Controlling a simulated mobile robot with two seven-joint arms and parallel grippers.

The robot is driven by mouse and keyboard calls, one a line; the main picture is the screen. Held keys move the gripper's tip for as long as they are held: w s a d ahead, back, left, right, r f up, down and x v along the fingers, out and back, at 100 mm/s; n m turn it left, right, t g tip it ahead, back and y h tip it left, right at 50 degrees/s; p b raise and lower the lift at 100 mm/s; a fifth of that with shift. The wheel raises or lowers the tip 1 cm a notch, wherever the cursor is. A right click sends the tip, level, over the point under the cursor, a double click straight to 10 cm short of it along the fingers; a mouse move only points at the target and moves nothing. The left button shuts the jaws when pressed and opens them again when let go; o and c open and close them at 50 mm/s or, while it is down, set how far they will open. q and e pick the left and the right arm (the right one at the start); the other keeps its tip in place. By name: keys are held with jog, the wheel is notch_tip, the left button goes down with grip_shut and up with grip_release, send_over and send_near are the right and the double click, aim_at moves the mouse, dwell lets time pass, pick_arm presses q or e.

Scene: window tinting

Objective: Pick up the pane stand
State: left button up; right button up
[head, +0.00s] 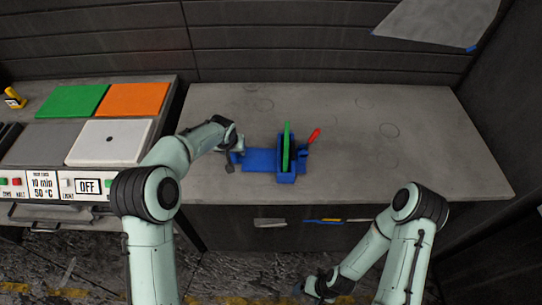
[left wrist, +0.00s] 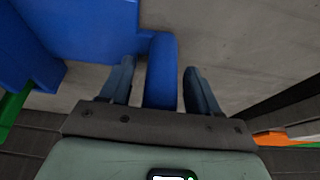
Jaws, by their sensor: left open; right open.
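The blue pane stand (head: 260,160) rests on the grey worktop, with a thin green pane (head: 287,146) upright in its slotted block. A red-handled tool (head: 313,136) leans at its right side. My left gripper (head: 235,154) is at the stand's left end. In the left wrist view, the stand's rounded blue handle (left wrist: 161,70) lies between the two dark fingers of my left gripper (left wrist: 160,85). The fingers are open, with a gap showing on each side of the handle. My right gripper (head: 312,289) is open and empty, low in front of the worktop.
The worktop (head: 420,130) is clear to the right of the stand. At left, a heating unit (head: 86,183) carries green (head: 72,101), orange (head: 134,99) and white (head: 112,141) plates. A translucent sheet (head: 437,22) shows at the upper right. Drawers face the front.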

pick_arm(q)
jog(key=shift+s, duration=0.15)
pick_arm(e)
jog(key=shift+s, duration=0.1)
pick_arm(q)
grip_shut()
jog(key=shift+r, duration=0.45)
notch_tip(320, 180, up, 19)
jog(key=p, duration=0.2)
jog(key=shift+r, duration=0.2)
pick_arm(e)
jog(key=shift+t, duration=0.3)
jog(key=w+r, duration=0.3)
jog(key=shift+w, duration=0.25)
